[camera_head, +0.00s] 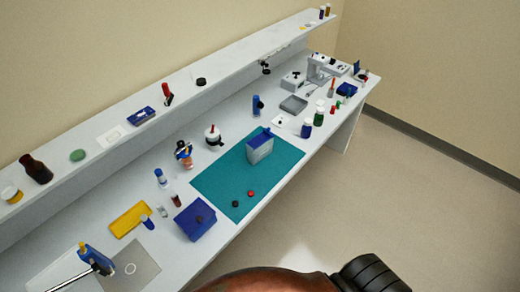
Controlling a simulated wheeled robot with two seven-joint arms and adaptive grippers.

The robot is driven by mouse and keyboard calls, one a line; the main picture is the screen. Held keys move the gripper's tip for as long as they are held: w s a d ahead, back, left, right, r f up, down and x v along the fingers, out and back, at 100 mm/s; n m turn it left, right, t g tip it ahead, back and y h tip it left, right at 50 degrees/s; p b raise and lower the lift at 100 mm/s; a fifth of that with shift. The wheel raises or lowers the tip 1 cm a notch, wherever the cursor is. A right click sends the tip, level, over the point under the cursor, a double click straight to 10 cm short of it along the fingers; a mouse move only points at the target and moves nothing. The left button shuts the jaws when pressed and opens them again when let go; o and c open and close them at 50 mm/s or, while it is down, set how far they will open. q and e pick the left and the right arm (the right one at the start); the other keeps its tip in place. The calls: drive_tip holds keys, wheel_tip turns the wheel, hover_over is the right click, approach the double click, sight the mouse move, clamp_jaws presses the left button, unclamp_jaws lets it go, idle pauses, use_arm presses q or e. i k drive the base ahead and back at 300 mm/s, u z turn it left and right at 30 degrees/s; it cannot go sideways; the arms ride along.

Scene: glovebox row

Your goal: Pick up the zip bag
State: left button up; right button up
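I cannot tell for certain which thing is the zip bag. A small flat whitish piece (113,136) with a faint outline lies on the raised shelf, between a green disc and a blue box, and looks most like it. Another small flat pale piece (283,119) with a dark spot lies on the bench behind the teal mat. Neither of my grippers shows in the head view.
The long white bench (235,112) has a raised shelf (215,92) along the wall. A grey bin (260,150) with a blue top stands on the teal mat (225,185). A brown bottle (36,170) stands on the shelf. The floor at right is clear.

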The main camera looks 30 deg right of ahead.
sight(260, 148)
drive_tip(key=z, duration=0.45)
drive_tip(key=k, duration=0.65)
drive_tip(key=z, duration=0.9)
drive_tip(key=k, duration=0.55)
drive_tip(key=z, duration=1)
drive_tip(key=i, duration=1.75)
drive_tip(key=u, duration=0.55)
drive_tip(key=i, duration=0.95)
drive_tip(key=u, duration=1.55)
drive_tip(key=i, duration=0.75)
drive_tip(key=u, duration=0.8)
